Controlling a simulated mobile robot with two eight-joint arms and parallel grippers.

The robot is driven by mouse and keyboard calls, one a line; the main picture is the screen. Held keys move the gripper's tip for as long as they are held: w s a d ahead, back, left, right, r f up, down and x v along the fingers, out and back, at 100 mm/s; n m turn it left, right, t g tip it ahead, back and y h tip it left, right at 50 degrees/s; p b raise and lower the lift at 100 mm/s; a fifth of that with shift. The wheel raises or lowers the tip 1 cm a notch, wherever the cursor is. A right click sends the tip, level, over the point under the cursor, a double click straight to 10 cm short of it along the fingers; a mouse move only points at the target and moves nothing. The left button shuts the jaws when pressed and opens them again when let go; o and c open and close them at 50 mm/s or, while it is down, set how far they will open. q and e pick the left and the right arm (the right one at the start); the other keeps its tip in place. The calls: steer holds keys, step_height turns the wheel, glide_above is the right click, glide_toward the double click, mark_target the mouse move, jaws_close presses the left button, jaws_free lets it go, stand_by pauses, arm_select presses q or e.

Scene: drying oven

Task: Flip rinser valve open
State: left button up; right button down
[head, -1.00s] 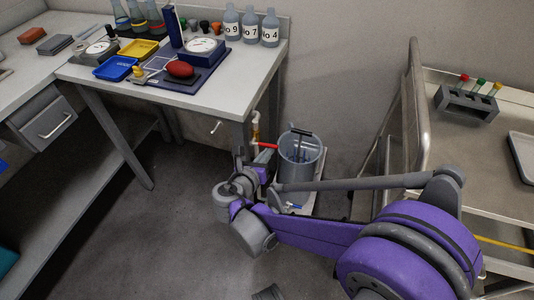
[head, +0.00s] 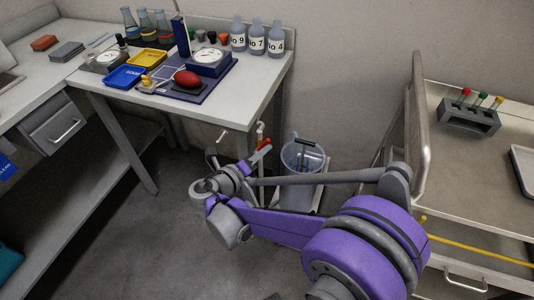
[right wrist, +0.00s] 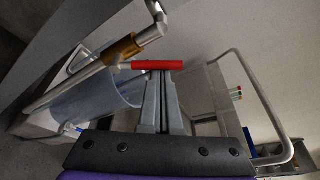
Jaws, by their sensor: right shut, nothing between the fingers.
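The rinser valve is on a pipe by the table's right front leg. Its red lever (head: 260,131) shows as a short, nearly upright piece in the head view. In the right wrist view the red lever (right wrist: 157,65) lies across the picture, just beyond my fingertips, with the brass valve body (right wrist: 122,50) to its left. My right gripper (head: 266,150) is shut and empty, close below the lever. In the right wrist view my right gripper (right wrist: 158,76) has its fingers together; whether they touch the lever I cannot tell. My left gripper is not in view.
A translucent bucket (head: 301,158) stands right behind my right gripper. The table (head: 215,113) holds trays, a scale and bottles. A metal cart (head: 480,150) with a rail and a tube rack (head: 470,116) stands at the right. The floor at the left is clear.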

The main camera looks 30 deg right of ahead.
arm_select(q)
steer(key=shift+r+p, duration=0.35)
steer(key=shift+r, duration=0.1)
arm_select(e)
steer(key=shift+w+a+r, duration=0.45)
steer(key=shift+w+a, duration=0.2)
steer(key=shift+w, duration=0.1)
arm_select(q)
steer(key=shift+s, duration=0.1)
arm_select(e)
steer(key=shift+w+a, duration=0.1)
